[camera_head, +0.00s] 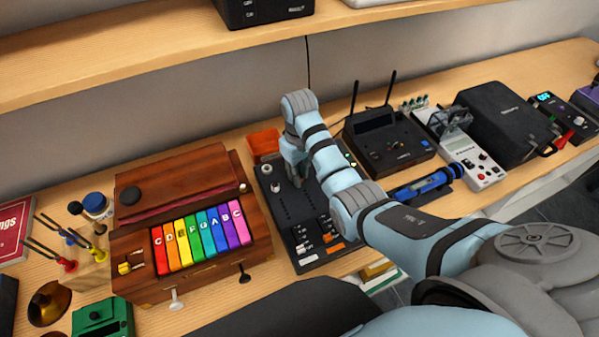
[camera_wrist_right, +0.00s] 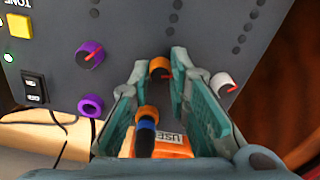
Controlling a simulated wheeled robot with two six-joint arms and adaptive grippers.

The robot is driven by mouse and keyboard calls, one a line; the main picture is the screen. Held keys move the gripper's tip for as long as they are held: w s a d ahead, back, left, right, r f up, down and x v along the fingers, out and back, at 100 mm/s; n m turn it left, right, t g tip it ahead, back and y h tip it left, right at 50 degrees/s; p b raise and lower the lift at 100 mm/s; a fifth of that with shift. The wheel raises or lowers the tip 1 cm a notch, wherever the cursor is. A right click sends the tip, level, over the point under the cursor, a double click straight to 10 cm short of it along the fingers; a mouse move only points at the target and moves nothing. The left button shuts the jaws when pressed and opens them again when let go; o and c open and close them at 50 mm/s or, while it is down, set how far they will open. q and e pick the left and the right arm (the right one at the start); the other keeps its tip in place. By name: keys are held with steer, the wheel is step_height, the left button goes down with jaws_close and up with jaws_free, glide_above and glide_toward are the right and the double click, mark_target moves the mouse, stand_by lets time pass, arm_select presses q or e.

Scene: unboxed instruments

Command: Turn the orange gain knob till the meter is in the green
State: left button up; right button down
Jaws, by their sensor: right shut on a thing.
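The orange gain knob (camera_wrist_right: 160,68) stands on a dark panel in the right wrist view, between the fingertips of my right gripper (camera_wrist_right: 159,75). The fingers are shut on it. In the head view the dark control panel (camera_head: 283,207) lies on the table, and my right gripper (camera_head: 297,172) reaches down onto its far end. The gripper hides the orange knob there. I cannot make out a meter reading; a small green light (camera_wrist_right: 9,57) shows at the panel's left edge in the wrist view. My left gripper is not in view.
A purple knob (camera_wrist_right: 90,54) and a white knob (camera_wrist_right: 222,84) flank the orange one. An orange-ringed plug (camera_wrist_right: 147,117) with a cable sits close below it. A wooden instrument with coloured keys (camera_head: 197,240) stands left; a black receiver with antennas (camera_head: 388,140) stands right.

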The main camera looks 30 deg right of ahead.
steer(key=shift+m, duration=1.3)
steer(key=c, duration=1.5)
jaws_free()
